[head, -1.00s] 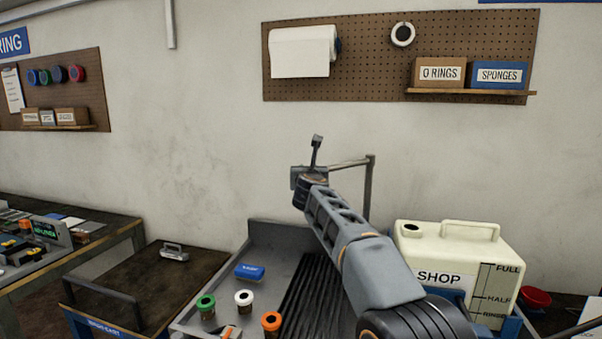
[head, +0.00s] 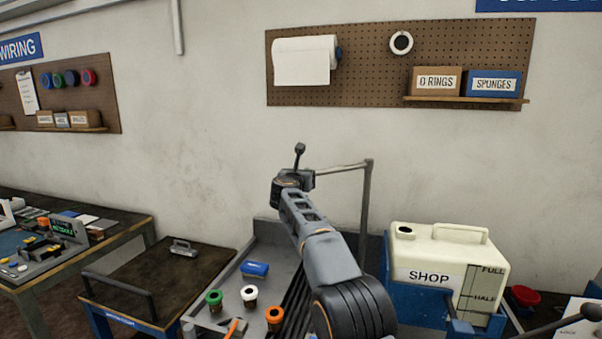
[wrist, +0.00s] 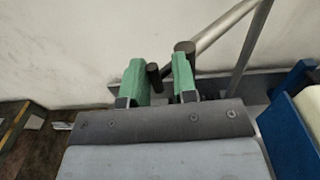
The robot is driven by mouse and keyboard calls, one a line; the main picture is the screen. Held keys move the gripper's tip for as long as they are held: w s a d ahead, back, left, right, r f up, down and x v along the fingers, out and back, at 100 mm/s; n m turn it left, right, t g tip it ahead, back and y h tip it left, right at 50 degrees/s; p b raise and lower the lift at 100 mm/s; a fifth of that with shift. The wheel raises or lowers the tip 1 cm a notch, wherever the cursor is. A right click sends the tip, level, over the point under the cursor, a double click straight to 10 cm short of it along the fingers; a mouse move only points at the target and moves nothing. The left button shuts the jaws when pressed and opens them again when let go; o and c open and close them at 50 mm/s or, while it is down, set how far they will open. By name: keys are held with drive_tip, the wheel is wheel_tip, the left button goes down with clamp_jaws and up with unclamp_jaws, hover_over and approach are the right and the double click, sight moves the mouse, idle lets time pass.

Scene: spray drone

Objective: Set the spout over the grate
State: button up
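The spout (head: 342,168) is a thin grey pipe reaching left from the top of an upright post (head: 366,210) behind the sink. In the wrist view the pipe (wrist: 212,30) slopes from the post to a dark round end. My gripper (head: 292,180) is near the pipe's left end, its fingers hidden in the head view. In the wrist view its green fingers (wrist: 159,80) stand apart. A short dark peg shows between them (wrist: 154,78), close to the left finger, with a gap at the right one. The dark ribbed grate (head: 290,308) lies in the sink, partly hidden by my arm.
A cream SHOP jug (head: 440,258) stands in a blue holder (head: 400,300) on the right. A cart (head: 150,275) stands at left.

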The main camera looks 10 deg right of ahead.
drive_tip(key=shift+o, duration=0.9)
drive_tip(key=shift+w+a+r, duration=0.25)
drive_tip(key=shift+w+r, duration=0.1)
drive_tip(key=shift+r, duration=0.1)
drive_tip(key=shift+d, duration=0.1)
drive_tip(key=shift+f, duration=0.1)
drive_tip(key=b+v, duration=0.6)
drive_tip(key=v, duration=0.8)
drive_tip(key=shift+d+b, duration=0.15)
drive_tip(key=shift+b, duration=0.2)
drive_tip(key=shift+f+n, duration=0.1)
drive_tip(key=shift+n, duration=0.2)
